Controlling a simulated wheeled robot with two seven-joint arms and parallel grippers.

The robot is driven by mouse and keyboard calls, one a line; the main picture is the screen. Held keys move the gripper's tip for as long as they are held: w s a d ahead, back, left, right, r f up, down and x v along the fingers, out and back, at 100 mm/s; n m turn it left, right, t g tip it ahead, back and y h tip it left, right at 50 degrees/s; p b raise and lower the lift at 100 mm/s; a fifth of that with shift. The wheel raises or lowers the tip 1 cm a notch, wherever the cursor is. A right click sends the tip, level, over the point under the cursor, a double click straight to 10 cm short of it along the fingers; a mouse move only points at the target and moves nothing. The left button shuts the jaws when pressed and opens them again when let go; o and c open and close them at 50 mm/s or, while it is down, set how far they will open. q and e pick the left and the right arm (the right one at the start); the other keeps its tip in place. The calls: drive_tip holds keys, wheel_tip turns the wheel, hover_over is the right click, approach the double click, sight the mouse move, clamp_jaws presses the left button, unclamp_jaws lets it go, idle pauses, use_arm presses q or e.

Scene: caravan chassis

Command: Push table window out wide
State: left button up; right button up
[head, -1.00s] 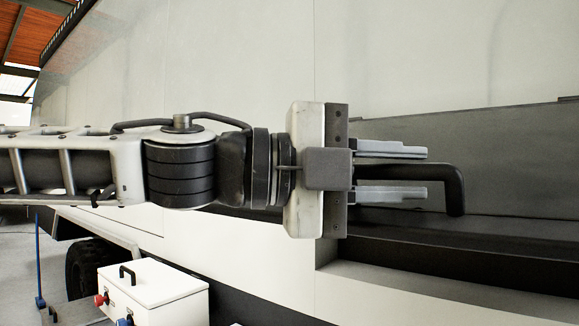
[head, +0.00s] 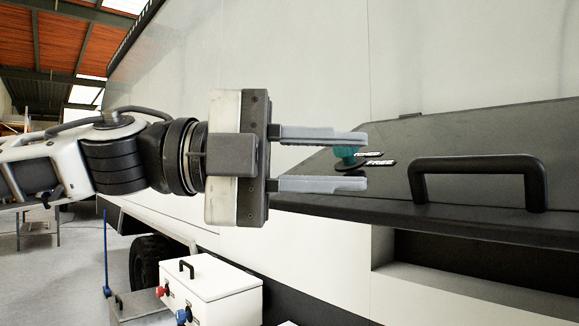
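The table window is a dark flat panel (head: 400,192) on the right of the head view. It slants out from the white wall, with a recess showing below it. Its black bar handle (head: 480,165) stands on its face. My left gripper (head: 364,160) is to the left of the handle, clear of it, with its two grey fingers apart and nothing clamped between them. A teal knob (head: 347,152) with small black-and-white labels shows on the panel between the fingers in the picture; I cannot tell whether they touch. My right gripper is out of view.
The white caravan wall (head: 290,60) fills the background. A white box (head: 215,279) with a handle and red and blue knobs stands at the lower left, near a dark wheel (head: 147,262). Open floor (head: 50,275) lies at far left.

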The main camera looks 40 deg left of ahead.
use_arm(q)
drive_tip(key=b+v, duration=0.1)
drive_tip(key=v, duration=0.2)
drive_tip(key=shift+s+a, duration=0.15)
drive_tip(key=shift+a, duration=0.15)
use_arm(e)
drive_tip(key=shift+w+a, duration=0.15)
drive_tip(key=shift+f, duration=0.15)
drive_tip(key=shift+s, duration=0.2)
